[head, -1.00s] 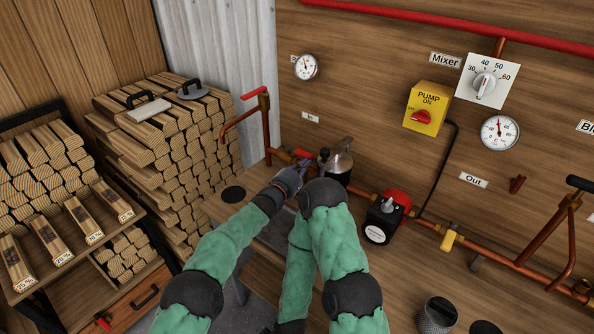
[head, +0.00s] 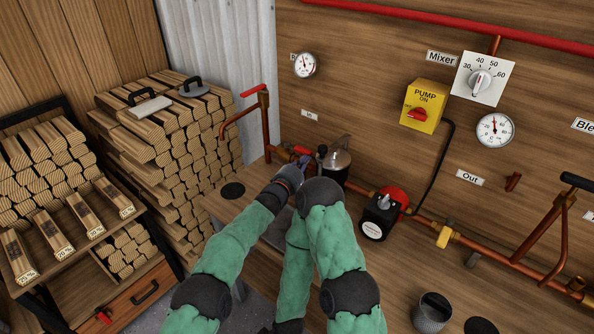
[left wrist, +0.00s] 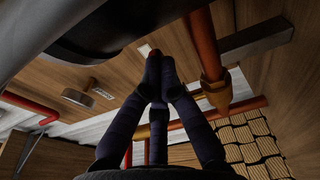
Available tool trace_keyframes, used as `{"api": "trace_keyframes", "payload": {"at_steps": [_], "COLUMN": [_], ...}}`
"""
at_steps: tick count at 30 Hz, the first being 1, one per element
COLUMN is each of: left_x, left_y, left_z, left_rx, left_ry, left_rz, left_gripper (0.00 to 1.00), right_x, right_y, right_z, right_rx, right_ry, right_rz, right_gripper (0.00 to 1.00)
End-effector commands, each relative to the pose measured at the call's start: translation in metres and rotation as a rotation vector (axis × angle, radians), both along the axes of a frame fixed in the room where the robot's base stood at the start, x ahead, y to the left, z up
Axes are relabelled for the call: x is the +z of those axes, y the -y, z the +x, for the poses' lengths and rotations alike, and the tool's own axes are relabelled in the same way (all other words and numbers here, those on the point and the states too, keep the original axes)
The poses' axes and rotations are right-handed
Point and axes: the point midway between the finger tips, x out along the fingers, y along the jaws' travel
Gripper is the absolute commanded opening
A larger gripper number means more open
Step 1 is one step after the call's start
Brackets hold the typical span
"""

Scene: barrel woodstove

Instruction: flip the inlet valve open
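The inlet valve's small red lever (head: 302,151) is on the copper pipe at the wall, below a small white label (head: 310,115) too small to read. My left gripper (head: 303,163) is right at this lever, just in front of and below it. In the left wrist view its dark fingers (left wrist: 158,68) are drawn together at the tips, with a bit of red (left wrist: 154,53) showing just beyond them. I cannot tell whether they touch the lever. The fingers partly hide the valve. My right gripper is not visible.
A metal kettle-like vessel (head: 337,160) stands close to the right of my left gripper. A red and black pump (head: 382,212) sits further right on the pipe. A vertical copper pipe with a red handle (head: 253,91) is to the left. Stacked firewood (head: 170,150) fills the left.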

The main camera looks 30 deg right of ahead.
Motion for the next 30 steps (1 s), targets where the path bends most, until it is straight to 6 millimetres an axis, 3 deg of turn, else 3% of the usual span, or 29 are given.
{"api": "trace_keyframes", "payload": {"at_steps": [30], "left_x": [0.001], "left_y": [-0.088], "left_z": [-0.047], "left_rx": [0.001], "left_ry": [0.000], "left_rz": [-0.001], "left_gripper": [0.00], "right_x": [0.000], "right_y": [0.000], "right_z": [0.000], "right_rx": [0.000], "right_ry": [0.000], "right_rz": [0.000], "right_gripper": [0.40]}}
